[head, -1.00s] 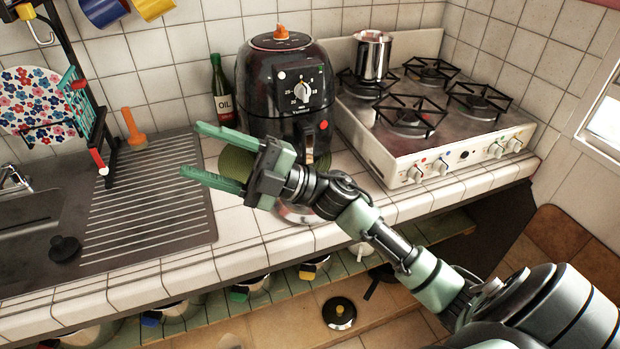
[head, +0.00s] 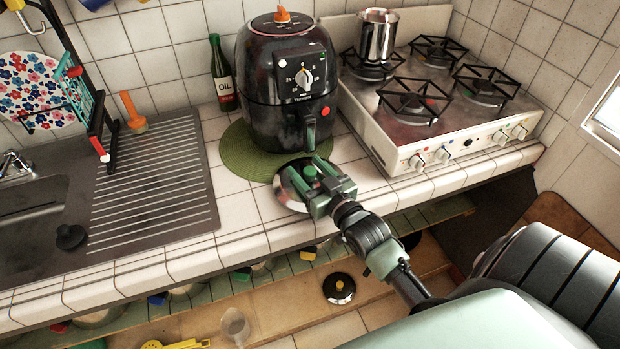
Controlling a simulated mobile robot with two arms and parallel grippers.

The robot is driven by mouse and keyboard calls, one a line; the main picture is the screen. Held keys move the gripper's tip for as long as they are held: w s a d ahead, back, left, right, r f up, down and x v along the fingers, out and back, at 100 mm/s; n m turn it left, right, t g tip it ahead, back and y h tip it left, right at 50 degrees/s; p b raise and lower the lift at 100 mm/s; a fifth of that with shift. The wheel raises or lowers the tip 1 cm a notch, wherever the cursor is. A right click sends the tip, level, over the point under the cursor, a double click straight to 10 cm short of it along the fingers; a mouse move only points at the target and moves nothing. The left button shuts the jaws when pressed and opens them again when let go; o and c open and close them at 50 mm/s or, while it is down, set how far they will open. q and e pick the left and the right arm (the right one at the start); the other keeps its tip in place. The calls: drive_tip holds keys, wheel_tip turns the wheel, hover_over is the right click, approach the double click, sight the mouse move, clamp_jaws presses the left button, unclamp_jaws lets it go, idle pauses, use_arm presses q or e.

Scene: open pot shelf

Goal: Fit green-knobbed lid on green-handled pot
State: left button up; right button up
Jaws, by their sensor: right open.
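The lid (head: 287,196), a round silvery disc with a green knob (head: 310,171), lies on the white tiled counter near its front edge, in front of the black air fryer. My right gripper (head: 305,165) is open, with its green fingers at either side of the knob. I cannot tell whether they touch it. The green handle (head: 241,274) of a pot shows on the open shelf below the counter; most of that pot is hidden under the counter edge. My left gripper is not in view.
The air fryer (head: 287,80) stands on a green mat (head: 240,155) just behind the lid. A stove (head: 440,135) with a metal pot (head: 377,38) is to the right. Blue (head: 157,299) and yellow (head: 308,254) handles flank the green one. A black lid (head: 339,289) lies lower down.

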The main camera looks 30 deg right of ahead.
drive_tip(key=shift+w, duration=1.05)
drive_tip(key=shift+c, duration=0.4)
drive_tip(key=shift+s, duration=0.1)
clamp_jaws()
drive_tip(key=shift+r, duration=0.1)
